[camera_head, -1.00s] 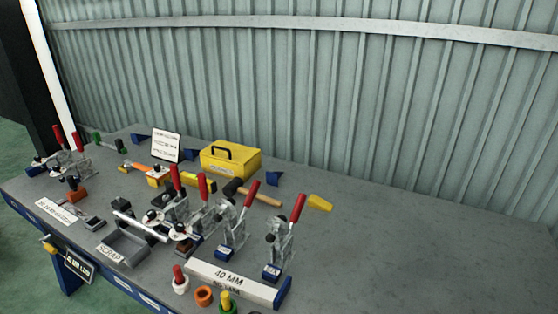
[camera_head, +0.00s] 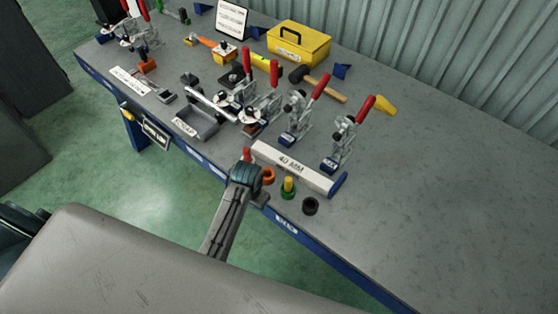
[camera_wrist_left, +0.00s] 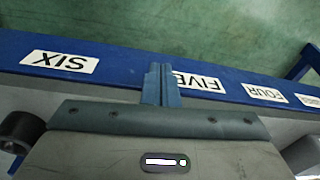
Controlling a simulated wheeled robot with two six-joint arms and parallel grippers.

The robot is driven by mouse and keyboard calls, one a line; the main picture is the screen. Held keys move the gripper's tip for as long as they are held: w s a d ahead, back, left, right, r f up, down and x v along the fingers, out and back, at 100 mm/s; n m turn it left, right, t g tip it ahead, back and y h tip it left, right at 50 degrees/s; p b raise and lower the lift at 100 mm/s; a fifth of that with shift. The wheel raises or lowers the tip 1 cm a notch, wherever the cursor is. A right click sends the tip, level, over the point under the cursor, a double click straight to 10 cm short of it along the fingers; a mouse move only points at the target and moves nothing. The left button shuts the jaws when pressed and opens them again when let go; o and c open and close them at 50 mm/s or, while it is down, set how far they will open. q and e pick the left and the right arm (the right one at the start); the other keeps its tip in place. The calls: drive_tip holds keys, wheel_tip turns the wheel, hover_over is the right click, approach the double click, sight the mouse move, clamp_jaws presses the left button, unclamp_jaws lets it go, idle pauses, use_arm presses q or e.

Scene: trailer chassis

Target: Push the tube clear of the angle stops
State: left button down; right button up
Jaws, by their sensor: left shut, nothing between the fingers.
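A silver round tube (camera_head: 208,103) lies by the red-handled toggle clamps, its left end over the grey scrap tray (camera_head: 196,122). A pale bar marked 40 MM (camera_head: 290,166) with a blue end lies nearer the table's front edge. I cannot tell which parts are the angle stops. My left gripper (camera_head: 260,199) is at the front edge, in front of the 40 MM bar and apart from the silver tube. In the left wrist view its fingers (camera_wrist_left: 161,84) are shut and empty over the blue edge. My right gripper is not in view.
An orange ring (camera_head: 268,175), a green-and-yellow piece (camera_head: 288,187) and a black cup (camera_head: 310,206) stand close to my left gripper. Toggle clamps (camera_head: 345,135) stand behind the 40 MM bar. A yellow toolbox (camera_head: 298,45) is at the back. The table's right side is clear.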

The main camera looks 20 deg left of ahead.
sight(285, 170)
use_arm(q)
wheel_tip(285, 170, up, 12)
drive_tip(key=w+d+p, duration=0.1)
drive_tip(key=w+d, duration=0.1)
drive_tip(key=w, duration=0.1)
drive_tip(key=w+d+r+m+g, duration=0.1)
drive_tip(key=w+d+r+m, duration=0.1)
drive_tip(key=w+d, duration=0.25)
drive_tip(key=shift+h, duration=0.3)
drive_tip(key=f+p, duration=0.1)
drive_tip(key=f, duration=0.2)
drive_tip(key=f+p, duration=0.1)
drive_tip(key=f, duration=0.2)
drive_tip(key=a+f+p, duration=0.1)
drive_tip(key=f, duration=0.2)
drive_tip(key=shift+w, duration=0.25)
drive_tip(key=w, duration=0.1)
drive_tip(key=w+d+p, duration=0.1)
drive_tip(key=shift+w+f, duration=0.1)
drive_tip(key=shift+w, duration=0.25)
drive_tip(key=shift+w+d+f+p, duration=0.1)
drive_tip(key=shift+w+d+p, duration=0.1)
drive_tip(key=shift+w+p, duration=0.3)
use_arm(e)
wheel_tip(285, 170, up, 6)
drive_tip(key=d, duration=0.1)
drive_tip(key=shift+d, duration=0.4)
